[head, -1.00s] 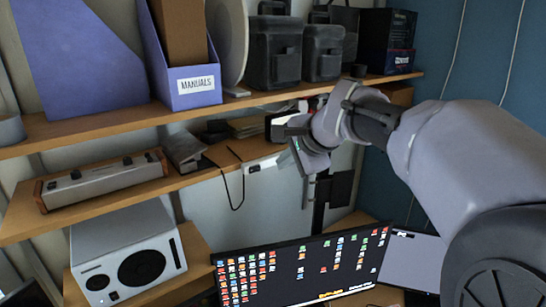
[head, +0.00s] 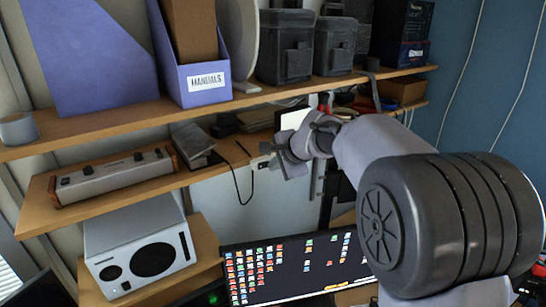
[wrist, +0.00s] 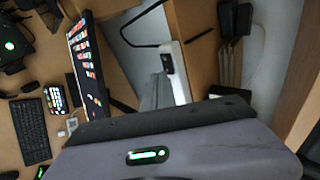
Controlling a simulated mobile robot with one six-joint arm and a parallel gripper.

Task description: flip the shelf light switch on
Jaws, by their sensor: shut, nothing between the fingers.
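The shelf light switch is a small white box with a dark rocker under the front of the middle shelf (head: 120,182). In the head view its left end (head: 259,162) shows beside my gripper (head: 277,160), which covers the rest. In the wrist view the white switch box (wrist: 180,72) stands upright near the centre, with its dark rocker (wrist: 167,63) facing left. My gripper is shut and empty, right by the switch. The grey fingers (wrist: 154,92) show just left of the box in the wrist view; whether they touch it I cannot tell. Which way the rocker is tipped is unclear.
A black cable (head: 240,190) hangs beside the switch. The monitor (head: 290,270) stands below my arm. The upper shelf (head: 130,118) holds a purple manuals holder (head: 200,85) and dark boxes. A white speaker (head: 140,250) stands lower left; a keyboard (wrist: 30,130) lies on the desk.

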